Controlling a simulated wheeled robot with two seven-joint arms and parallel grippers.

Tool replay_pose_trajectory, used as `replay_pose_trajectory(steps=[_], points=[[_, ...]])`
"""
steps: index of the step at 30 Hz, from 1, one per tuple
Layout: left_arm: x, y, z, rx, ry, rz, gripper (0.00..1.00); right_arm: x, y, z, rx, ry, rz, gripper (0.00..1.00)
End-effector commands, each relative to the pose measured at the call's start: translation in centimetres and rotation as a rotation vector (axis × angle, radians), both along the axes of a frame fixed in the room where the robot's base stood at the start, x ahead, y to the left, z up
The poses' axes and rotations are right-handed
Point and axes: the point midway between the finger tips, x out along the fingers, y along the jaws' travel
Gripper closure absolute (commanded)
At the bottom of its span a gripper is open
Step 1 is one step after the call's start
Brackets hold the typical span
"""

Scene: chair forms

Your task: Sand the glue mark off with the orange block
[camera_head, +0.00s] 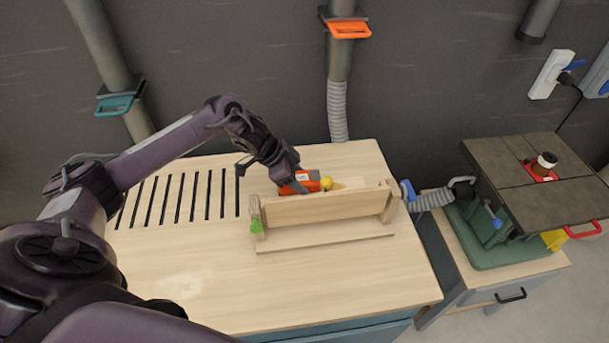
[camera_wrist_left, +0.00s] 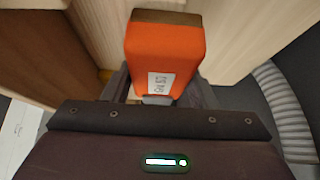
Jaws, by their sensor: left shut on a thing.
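My left gripper (camera_head: 287,181) is shut on the orange block (camera_head: 305,182), behind the upright board of the wooden form (camera_head: 330,208). In the left wrist view the block (camera_wrist_left: 163,50) sits between the fingers, with a brown far edge and a white printed label. I cannot tell whether the block touches the wood. A pale, blotchy patch (camera_head: 184,286) on the front left of the bench top looks like the glue mark. The block is well away from this patch. My right gripper is out of view.
The wooden bench (camera_head: 340,290) has a row of dark slots at its left. A yellow ball (camera_head: 326,184) shows beside the block, and a green knob (camera_head: 256,227) is at the form's left end. A dark-topped machine (camera_head: 500,180) stands at right. The bench front is clear.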

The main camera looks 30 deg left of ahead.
Motion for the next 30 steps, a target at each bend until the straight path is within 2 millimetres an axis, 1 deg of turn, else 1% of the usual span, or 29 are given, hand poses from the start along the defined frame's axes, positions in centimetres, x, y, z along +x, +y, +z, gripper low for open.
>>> replay_pose_trajectory(steps=[3, 8, 22, 26, 30], points=[[-0.3, 0.4, 0.1, 0.0, -0.001, 0.001, 0.66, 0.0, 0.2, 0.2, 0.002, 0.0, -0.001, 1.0], [-0.1, 0.1, 0.1, -0.002, -0.003, 0.0, 0.66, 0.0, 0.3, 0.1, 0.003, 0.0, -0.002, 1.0], [1.4, -1.9, -0.3, -0.001, -0.001, 0.0, 0.66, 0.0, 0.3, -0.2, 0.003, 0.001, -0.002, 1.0], [1.3, -1.8, -0.3, 0.0, 0.002, 0.0, 0.66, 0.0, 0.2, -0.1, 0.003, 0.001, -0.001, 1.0], [0.9, -1.3, -0.3, 0.001, 0.002, 0.0, 0.66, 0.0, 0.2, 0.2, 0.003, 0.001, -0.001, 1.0]])
